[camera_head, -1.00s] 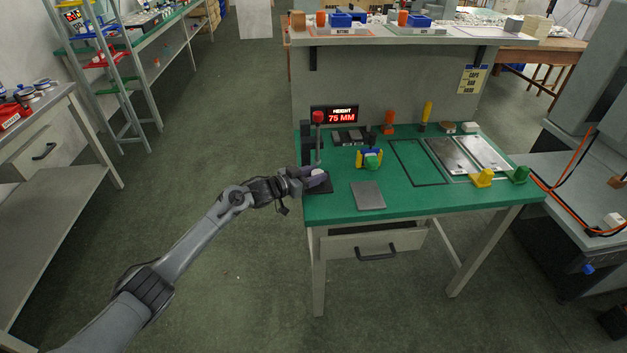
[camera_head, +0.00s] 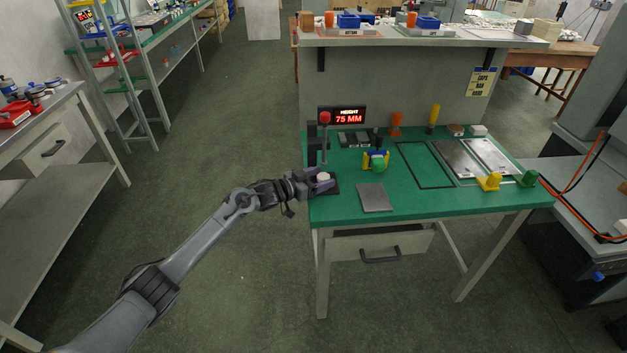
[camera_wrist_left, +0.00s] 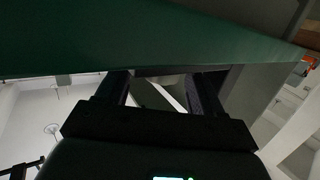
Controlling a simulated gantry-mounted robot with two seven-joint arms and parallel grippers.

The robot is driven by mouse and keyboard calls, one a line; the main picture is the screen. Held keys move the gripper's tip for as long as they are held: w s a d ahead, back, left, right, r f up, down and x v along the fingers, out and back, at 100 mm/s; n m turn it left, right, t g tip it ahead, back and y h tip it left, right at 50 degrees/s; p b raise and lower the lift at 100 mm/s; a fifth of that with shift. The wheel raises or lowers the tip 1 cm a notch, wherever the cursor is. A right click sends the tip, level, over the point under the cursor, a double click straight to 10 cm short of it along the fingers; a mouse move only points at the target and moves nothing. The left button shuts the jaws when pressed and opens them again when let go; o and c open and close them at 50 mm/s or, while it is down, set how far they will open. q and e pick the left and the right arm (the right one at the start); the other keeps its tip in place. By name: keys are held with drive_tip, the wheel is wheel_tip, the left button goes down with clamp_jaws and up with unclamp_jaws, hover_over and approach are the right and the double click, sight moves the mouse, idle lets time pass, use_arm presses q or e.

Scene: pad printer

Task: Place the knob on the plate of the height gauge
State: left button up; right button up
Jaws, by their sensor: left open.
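The height gauge stands at the left end of the green bench, with a red-topped post (camera_head: 325,118) and a display (camera_head: 342,117) reading 75 MM. Its dark base plate (camera_head: 332,189) lies at the bench's left edge. A small white knob (camera_head: 323,177) shows on or just above the plate; I cannot tell whether it touches. My left gripper (camera_head: 322,181) is open, low over the plate, with its fingers beside the knob. In the left wrist view the two fingers (camera_wrist_left: 163,88) are apart, and what lies between them is unclear. My right gripper is not in view.
A grey square plate (camera_head: 375,197) lies to the right on the green bench (camera_head: 420,205). A blue, yellow and green object (camera_head: 377,160) stands behind it. Orange (camera_head: 396,124) and yellow (camera_head: 433,119) items stand at the back. The bench's front middle is clear.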

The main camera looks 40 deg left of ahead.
use_arm(q)
drive_tip(key=shift+s+r, duration=0.1)
drive_tip(key=shift+r, duration=0.1)
drive_tip(key=p+v, duration=0.4)
drive_tip(key=v, duration=0.8)
drive_tip(key=shift+p, duration=0.35)
drive_tip(key=shift+f, duration=0.15)
